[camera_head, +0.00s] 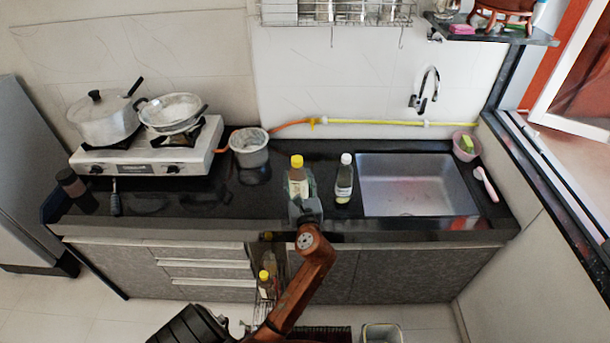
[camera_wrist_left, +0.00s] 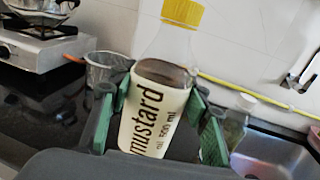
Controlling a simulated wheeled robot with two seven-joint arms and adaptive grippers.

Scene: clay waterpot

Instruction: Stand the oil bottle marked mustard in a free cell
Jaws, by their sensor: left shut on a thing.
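The mustard oil bottle (camera_head: 298,182) has a yellow cap and stands upright at the counter's front, left of the sink. In the left wrist view its label (camera_wrist_left: 152,125) reads "mustard". My left gripper (camera_head: 306,208) is shut on it, with green-padded fingers on both sides of the bottle. I cannot tell whether its base touches the counter. A wire rack (camera_head: 258,318) stands low in front of the cabinets, with yellow-capped bottles (camera_head: 266,284) in it. My arm hides part of the rack, so its free cells cannot be made out. My right gripper is not in view.
A white-capped bottle (camera_head: 344,180) stands close to the right of the mustard bottle, beside the sink (camera_head: 415,185). A grey pot (camera_head: 249,148) and a gas stove (camera_head: 150,155) are to the left. A bin (camera_head: 382,333) stands on the floor.

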